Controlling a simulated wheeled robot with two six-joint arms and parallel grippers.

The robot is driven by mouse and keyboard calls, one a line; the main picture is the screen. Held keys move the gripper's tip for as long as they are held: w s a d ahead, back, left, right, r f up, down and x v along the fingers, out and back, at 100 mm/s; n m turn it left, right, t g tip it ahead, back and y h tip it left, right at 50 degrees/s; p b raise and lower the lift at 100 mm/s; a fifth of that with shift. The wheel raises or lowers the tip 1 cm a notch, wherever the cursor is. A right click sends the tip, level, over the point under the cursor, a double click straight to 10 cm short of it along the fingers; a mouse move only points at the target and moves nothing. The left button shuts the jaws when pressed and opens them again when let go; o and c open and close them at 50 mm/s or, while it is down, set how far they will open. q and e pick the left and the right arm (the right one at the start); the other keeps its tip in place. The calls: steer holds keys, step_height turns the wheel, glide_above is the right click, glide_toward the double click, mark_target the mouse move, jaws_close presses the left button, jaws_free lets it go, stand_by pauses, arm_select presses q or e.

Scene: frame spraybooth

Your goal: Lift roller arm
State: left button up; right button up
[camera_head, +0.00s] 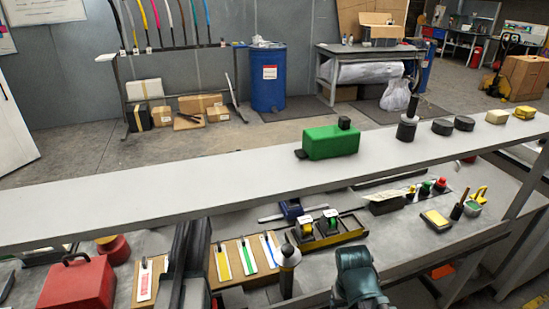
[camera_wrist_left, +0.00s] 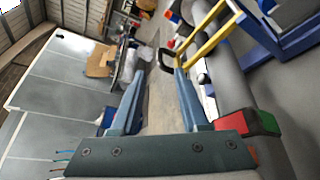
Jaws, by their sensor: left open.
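My left gripper (camera_wrist_left: 158,75) is open in the left wrist view, its two blue-grey fingers apart with bare floor showing between them. A black loop (camera_wrist_left: 168,60) and a yellow frame (camera_wrist_left: 205,38) appear beyond the fingertips; I cannot tell how far away they are. I cannot pick out the roller arm for sure in either view. In the head view, a dark teal rounded part stands low in the centre right and looks like an arm link of mine; no fingertips show there. My right gripper is not in view.
A long grey shelf (camera_head: 120,196) crosses the head view, bearing a green box (camera_head: 330,142) and several dark round pieces. Below it, the bench holds a red case (camera_head: 75,284), a tool tray (camera_head: 335,236) and a yellow sponge (camera_head: 435,219). A blue drum (camera_head: 268,88) stands behind.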

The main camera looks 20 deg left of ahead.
arm_select(q)
steer(key=b+x, duration=0.1)
steer(key=x, duration=0.7)
steer(key=shift+c, duration=0.3)
jaws_close()
stand_by(1.0)
